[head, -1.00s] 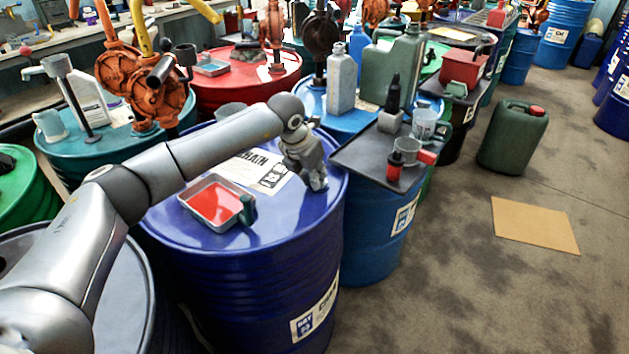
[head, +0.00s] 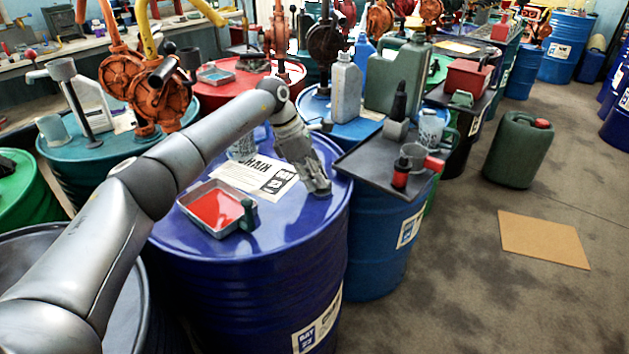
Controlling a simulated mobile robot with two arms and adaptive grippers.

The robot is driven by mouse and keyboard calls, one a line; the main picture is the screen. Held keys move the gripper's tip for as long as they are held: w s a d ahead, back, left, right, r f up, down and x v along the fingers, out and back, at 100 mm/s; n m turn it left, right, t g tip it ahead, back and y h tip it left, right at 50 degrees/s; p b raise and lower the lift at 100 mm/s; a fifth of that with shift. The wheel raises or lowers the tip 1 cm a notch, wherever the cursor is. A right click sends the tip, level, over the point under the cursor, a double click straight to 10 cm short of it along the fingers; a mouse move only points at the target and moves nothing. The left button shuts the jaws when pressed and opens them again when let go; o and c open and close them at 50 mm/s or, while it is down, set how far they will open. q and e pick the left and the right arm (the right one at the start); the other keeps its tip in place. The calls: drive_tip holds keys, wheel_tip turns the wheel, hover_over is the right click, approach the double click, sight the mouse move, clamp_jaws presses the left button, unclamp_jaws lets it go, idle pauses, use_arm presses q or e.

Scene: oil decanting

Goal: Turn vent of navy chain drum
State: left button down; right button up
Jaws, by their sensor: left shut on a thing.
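The navy chain drum (head: 240,290) stands in the front middle, with a white paper label reading "CHAIN" (head: 255,178) on its top. My left gripper (head: 319,187) points down at the right part of the drum top, near its rim. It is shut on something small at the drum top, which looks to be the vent. The vent itself is hidden by the fingers, so I cannot tell how far it is turned. My right gripper is not in view.
A tray of red liquid (head: 214,208) sits on the drum top, left of my gripper. A dark tray (head: 370,167) with a red-capped bottle and cups lies on the blue drum to the right.

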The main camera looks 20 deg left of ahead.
use_arm(q)
drive_tip(key=shift+w+m+g+b, duration=0.15)
drive_tip(key=shift+m+g, duration=0.15)
drive_tip(key=shift+m, duration=0.45)
drive_tip(key=shift+w+m+g+b, duration=0.15)
drive_tip(key=shift+m+g, duration=0.15)
drive_tip(key=shift+m, duration=0.45)
drive_tip(key=shift+f+m, duration=0.1)
drive_tip(key=shift+m, duration=0.2)
drive_tip(key=c, duration=1.4)
unclamp_jaws()
drive_tip(key=shift+c, duration=0.2)
drive_tip(key=v, duration=0.7)
drive_tip(key=shift+r, duration=0.2)
drive_tip(key=shift+a, duration=0.1)
